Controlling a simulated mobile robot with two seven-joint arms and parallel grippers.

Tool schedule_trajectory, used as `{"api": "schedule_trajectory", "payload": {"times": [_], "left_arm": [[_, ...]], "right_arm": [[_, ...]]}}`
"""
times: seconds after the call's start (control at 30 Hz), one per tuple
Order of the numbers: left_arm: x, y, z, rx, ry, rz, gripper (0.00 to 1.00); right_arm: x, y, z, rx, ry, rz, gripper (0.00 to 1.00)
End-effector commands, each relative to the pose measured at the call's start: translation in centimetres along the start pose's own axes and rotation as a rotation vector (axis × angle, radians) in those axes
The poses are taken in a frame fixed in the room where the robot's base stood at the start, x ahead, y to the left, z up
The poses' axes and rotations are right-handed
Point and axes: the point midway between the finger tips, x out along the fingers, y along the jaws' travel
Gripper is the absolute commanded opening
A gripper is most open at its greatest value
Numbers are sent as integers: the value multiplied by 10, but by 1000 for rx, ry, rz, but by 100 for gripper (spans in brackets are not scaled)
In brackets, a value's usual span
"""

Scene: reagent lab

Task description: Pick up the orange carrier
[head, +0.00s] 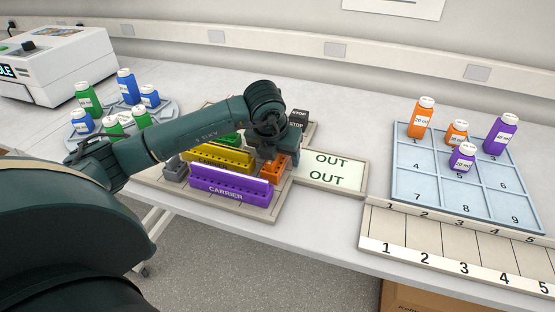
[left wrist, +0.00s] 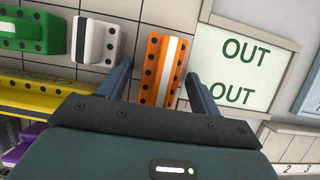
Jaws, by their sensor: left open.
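The orange carrier (left wrist: 153,70) is a small block with a white stripe and a row of dark holes along each side. In the left wrist view it lies between the two fingers of my open left gripper (left wrist: 158,88), with one finger on each side. In the head view the orange carrier (head: 273,170) shows at the right end of the carrier tray, partly hidden by my left gripper (head: 280,155) above it. I cannot tell whether the fingers touch it. My right gripper is not in view.
Purple (head: 230,190), yellow (head: 220,157), green (head: 228,139) and grey (head: 175,169) carriers stand nearby. The OUT plate (head: 320,186) adjoins on the right. A blue numbered tray (head: 410,165) holds orange and purple bottles. A round rack (head: 165,110) with green and blue bottles stands left.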

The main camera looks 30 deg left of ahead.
Motion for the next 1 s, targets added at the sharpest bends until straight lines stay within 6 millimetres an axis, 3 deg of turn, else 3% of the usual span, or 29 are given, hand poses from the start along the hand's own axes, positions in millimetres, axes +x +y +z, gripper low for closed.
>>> {"api": "schedule_trajectory", "payload": {"times": [0.27, 0.87, 1.0], "left_arm": [[3, 0, -1, 0, -1, 0, 64], [2, 0, -1, 0, 0, 0, 15], [2, 0, -1, 0, -1, 0, 13]], "right_arm": [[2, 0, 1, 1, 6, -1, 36], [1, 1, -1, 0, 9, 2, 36], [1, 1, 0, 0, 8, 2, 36]]}}
